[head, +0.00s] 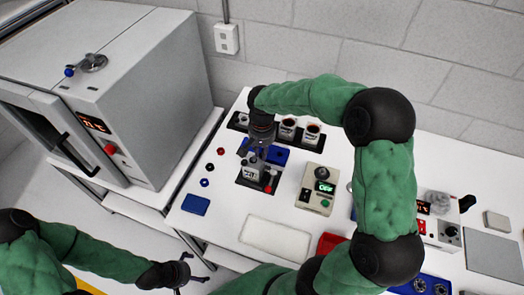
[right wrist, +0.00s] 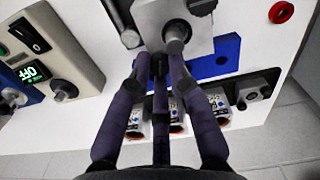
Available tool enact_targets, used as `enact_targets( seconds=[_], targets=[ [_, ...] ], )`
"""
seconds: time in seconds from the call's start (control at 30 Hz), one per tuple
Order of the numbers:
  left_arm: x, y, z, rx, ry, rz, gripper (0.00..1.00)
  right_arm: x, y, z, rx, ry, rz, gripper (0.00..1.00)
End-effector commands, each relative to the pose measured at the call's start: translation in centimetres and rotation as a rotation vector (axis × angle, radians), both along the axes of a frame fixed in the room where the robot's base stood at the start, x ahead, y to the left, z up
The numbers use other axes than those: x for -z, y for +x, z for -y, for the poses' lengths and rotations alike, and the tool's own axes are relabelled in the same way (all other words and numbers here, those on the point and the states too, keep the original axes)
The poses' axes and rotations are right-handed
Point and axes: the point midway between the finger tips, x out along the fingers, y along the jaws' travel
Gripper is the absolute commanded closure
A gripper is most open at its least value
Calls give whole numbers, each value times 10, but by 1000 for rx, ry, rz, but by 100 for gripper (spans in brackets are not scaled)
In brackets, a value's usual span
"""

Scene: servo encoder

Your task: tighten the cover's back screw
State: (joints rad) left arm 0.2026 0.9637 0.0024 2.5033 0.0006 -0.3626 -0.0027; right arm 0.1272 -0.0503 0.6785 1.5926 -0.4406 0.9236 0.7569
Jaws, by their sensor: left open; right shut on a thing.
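My right gripper (head: 257,160) points down over a small grey servo unit (head: 250,173), which stands on a dark mat (head: 243,185) on the white table. In the right wrist view its fingers (right wrist: 160,60) close in around the cover's back screw (right wrist: 176,36), a grey round head on the metal cover (right wrist: 202,42). The fingertips partly hide the contact. Another round head (right wrist: 201,5) shows at the top edge of that view. My left gripper (head: 198,268) is open and empty, low at the left, off the table's front edge.
A box with a green display (head: 319,187) stands right of the servo. Behind are a blue block (head: 278,155) and several labelled cups (head: 312,134). A pale tray (head: 275,237) lies in front. A big grey oven (head: 150,90) stands at the left.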

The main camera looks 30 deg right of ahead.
Motion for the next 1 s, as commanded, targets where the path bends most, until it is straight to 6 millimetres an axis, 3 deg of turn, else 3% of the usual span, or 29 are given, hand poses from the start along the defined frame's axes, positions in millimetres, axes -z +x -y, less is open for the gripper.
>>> enact_targets(
  seconds=[0.27,1.0],
  targets=[
    [2,0,0,0,0,0,0,0,0,0,102,1,1,100],
    [13,0,0,0,0,0,0,0,1,0,687,1,1,100]
  ],
)
